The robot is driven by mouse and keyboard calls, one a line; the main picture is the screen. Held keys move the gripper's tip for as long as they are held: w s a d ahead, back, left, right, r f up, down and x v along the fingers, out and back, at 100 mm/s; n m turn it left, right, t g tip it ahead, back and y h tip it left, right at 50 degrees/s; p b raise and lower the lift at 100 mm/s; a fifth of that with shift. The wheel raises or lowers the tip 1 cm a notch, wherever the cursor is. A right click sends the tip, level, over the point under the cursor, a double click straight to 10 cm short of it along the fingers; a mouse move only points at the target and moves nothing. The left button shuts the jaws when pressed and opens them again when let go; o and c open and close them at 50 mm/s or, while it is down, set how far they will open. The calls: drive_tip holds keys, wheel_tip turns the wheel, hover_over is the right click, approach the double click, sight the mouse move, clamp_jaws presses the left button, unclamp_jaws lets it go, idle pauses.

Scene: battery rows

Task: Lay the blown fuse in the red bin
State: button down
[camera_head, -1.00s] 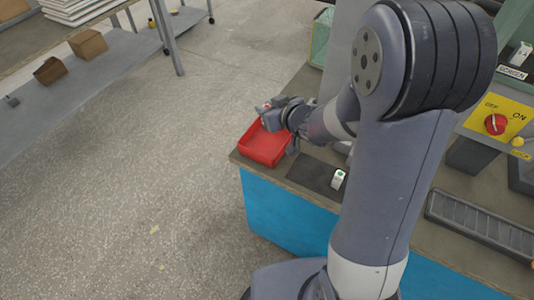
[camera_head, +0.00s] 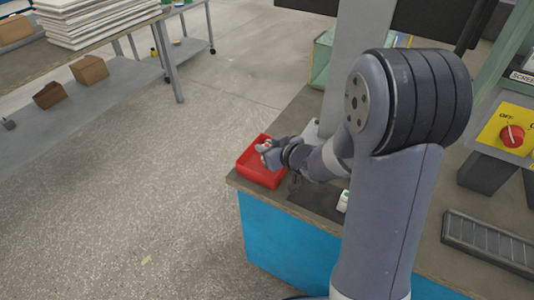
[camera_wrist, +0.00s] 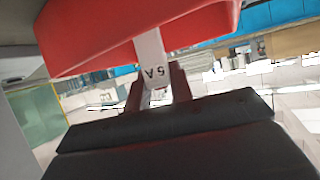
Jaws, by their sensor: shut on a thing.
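The red bin (camera_head: 251,178) stands at the near left corner of the bench and also shows in the wrist view (camera_wrist: 90,35). My gripper (camera_head: 264,150) is over the bin, overlapping its opening in the head view. In the wrist view my gripper (camera_wrist: 158,92) is shut on a white fuse (camera_wrist: 150,48) marked "5 A", which appears upside down. The far end of the fuse meets the bin's red shape in the picture; I cannot tell whether they touch. In the head view the held fuse is tiny and mostly hidden by the fingers.
A second white fuse with a green mark (camera_head: 343,201) stands on a dark mat (camera_head: 316,202), partly behind my arm. A yellow switch panel (camera_head: 505,130) and a grey slotted tray (camera_head: 490,240) are at the right. A shelf table (camera_head: 100,85) is across the floor.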

drive_tip(key=shift+f, duration=0.7)
drive_tip(key=shift+f, duration=0.15)
drive_tip(key=c, duration=1.3)
unclamp_jaws()
drive_tip(key=shift+o, duration=0.2)
drive_tip(key=shift+s+d+r, duration=0.15)
drive_tip(key=shift+r, duration=0.15)
drive_tip(key=p+v, duration=0.3)
drive_tip(key=v, duration=0.8)
drive_tip(key=shift+s, duration=0.25)
